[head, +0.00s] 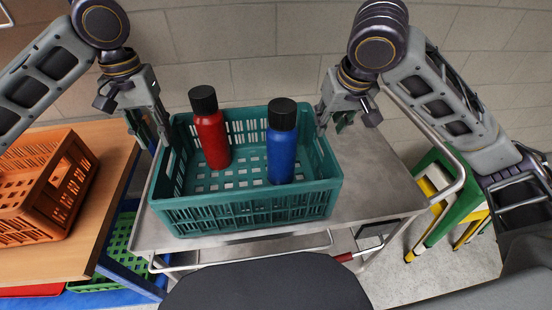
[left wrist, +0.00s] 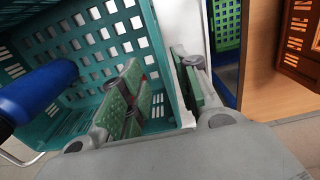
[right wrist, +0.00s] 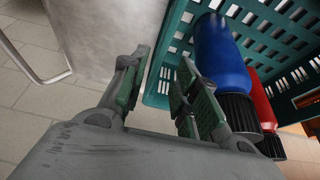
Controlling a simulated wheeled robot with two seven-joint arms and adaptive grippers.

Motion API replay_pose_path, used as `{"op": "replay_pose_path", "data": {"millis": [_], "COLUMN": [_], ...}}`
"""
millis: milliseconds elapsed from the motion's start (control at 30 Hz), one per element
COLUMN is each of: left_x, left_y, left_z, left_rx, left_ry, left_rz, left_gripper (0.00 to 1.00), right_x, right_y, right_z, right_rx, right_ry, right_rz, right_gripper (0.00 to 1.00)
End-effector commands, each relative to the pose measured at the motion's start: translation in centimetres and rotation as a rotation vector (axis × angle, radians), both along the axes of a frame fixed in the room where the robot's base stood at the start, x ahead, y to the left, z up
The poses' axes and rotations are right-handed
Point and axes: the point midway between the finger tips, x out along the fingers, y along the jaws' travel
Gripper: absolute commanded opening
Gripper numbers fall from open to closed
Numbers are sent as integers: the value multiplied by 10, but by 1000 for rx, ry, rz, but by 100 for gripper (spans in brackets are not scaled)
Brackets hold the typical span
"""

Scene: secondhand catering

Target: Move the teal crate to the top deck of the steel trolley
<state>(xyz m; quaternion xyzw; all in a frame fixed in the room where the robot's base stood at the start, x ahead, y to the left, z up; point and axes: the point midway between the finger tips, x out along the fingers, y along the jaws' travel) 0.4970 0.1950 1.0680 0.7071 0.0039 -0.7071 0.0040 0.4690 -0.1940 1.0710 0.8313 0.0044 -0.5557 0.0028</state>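The teal crate (head: 250,212) sits upright on the top deck of the steel trolley (head: 372,185). It holds a red bottle (head: 212,138) and a blue bottle (head: 282,152), both standing with black caps. My left gripper (head: 152,128) is at the crate's left wall. In the left wrist view its fingers (left wrist: 158,98) are apart, one inside and one outside the wall. My right gripper (head: 332,118) is at the right wall. In the right wrist view its fingers (right wrist: 160,98) are also apart on either side of the wall. Firm contact is not visible.
A wooden table (head: 112,170) with an orange crate (head: 50,190) stands at the left, close to the trolley. A green crate (head: 112,245) is below it. A green and yellow step stool (head: 440,200) stands at the right. Bare deck lies right of the teal crate.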

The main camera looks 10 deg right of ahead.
Motion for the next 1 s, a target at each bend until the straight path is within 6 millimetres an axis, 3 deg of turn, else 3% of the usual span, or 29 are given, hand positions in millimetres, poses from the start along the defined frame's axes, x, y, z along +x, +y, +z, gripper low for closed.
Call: {"op": "replay_pose_path", "data": {"millis": [600, 1000], "left_x": [0, 0], "left_y": [0, 0], "left_z": [0, 0], "left_rx": [0, 0], "left_ry": [0, 0], "left_rz": [0, 0], "left_gripper": [31, 31], "right_x": [-14, -19], "right_y": [0, 0], "right_z": [35, 45], "right_rx": [-1, -1], "right_ry": [-2, 1], "right_rz": [0, -1], "right_gripper": [30, 30]}}
